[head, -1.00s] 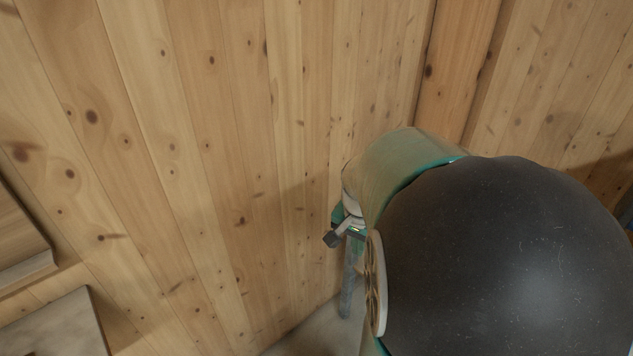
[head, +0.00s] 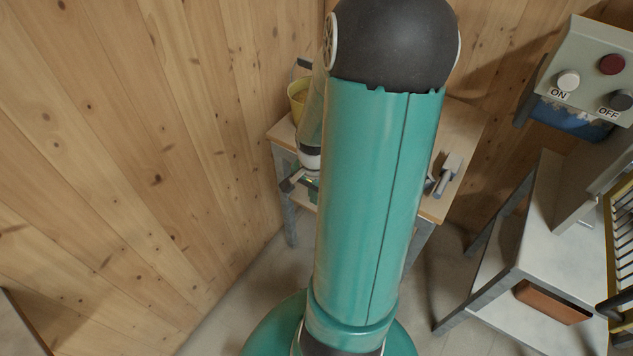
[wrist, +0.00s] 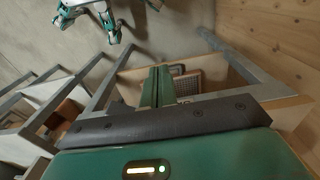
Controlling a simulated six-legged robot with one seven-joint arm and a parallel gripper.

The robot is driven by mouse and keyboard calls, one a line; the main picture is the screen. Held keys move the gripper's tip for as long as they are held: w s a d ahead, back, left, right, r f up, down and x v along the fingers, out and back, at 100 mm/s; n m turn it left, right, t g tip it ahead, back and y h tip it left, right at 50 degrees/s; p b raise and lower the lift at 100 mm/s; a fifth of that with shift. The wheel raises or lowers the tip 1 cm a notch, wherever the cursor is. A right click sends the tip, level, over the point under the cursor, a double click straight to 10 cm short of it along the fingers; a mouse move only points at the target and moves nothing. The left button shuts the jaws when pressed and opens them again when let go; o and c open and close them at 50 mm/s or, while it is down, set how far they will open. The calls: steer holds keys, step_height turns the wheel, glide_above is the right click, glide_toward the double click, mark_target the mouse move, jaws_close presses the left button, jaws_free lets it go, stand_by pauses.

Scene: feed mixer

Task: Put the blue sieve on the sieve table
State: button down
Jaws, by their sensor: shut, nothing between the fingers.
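My gripper (wrist: 158,88) is shut and empty in the wrist view, its two green fingers together. Beyond the fingertips, inside the frame of a table, is a mesh-bottomed, framed thing (wrist: 187,83); its colour is hard to tell and it looks like a sieve. In the head view my teal arm covers the middle. Behind it stands a wooden-topped table (head: 462,125) with metal legs; I cannot tell if it is the sieve table. A blue thing (head: 572,118) shows partly under the control box at right; I cannot tell if it is the blue sieve.
A yellow bucket (head: 297,97) and a grey tool (head: 447,177) are on the wooden-topped table. A control box (head: 590,72) with ON and OFF buttons, a grey metal stand (head: 545,225) and a brown block (head: 552,302) are at right. A plank wall (head: 150,150) closes the left side.

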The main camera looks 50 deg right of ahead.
steer(key=shift+w+d+f, duration=0.1)
steer(key=shift+d+f, duration=0.2)
steer(key=shift+d, duration=0.35)
steer(key=shift+s+d+f, duration=0.1)
steer(key=shift+d+f, duration=0.15)
steer(key=shift+d, duration=0.4)
steer(key=shift+w+d+f, duration=0.1)
steer(key=shift+d+f, duration=0.2)
steer(key=shift+d, duration=0.35)
steer(key=d, duration=0.6)
steer(key=shift+w+d, duration=0.25)
steer(key=shift+w, duration=0.05)
steer(key=shift+a, duration=0.1)
